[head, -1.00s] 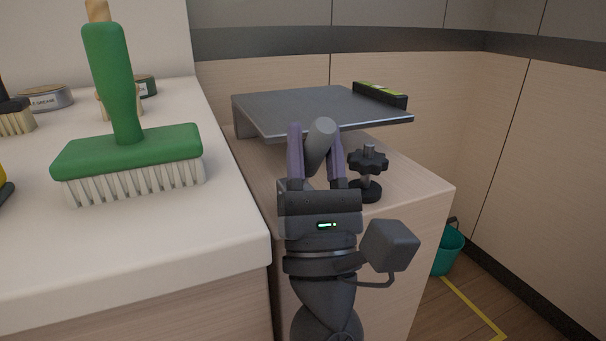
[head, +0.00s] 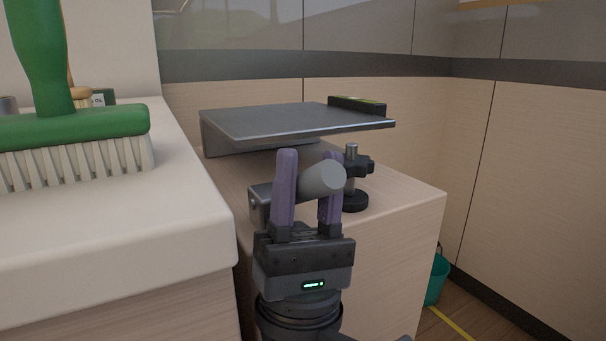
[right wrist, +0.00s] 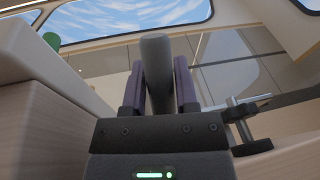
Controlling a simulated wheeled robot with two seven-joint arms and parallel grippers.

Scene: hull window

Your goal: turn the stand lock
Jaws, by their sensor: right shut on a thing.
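The stand lock appears to be a thick grey lever handle (head: 322,178) with a dark block (head: 261,206) at its left end, low in front of the raised grey plate (head: 285,120). My right gripper (head: 308,165) is shut on this handle, one purple finger on each side. The handle slants up to the right, its round end facing me. In the right wrist view the handle (right wrist: 157,70) stands between the two fingers. The mount behind the block is partly hidden by the gripper. My left gripper is out of view.
A black star knob (head: 355,166) on a round foot stands just right of the handle. A green brush (head: 75,130) rests on the white counter (head: 190,235) at left. A teal bucket (head: 436,280) is on the floor.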

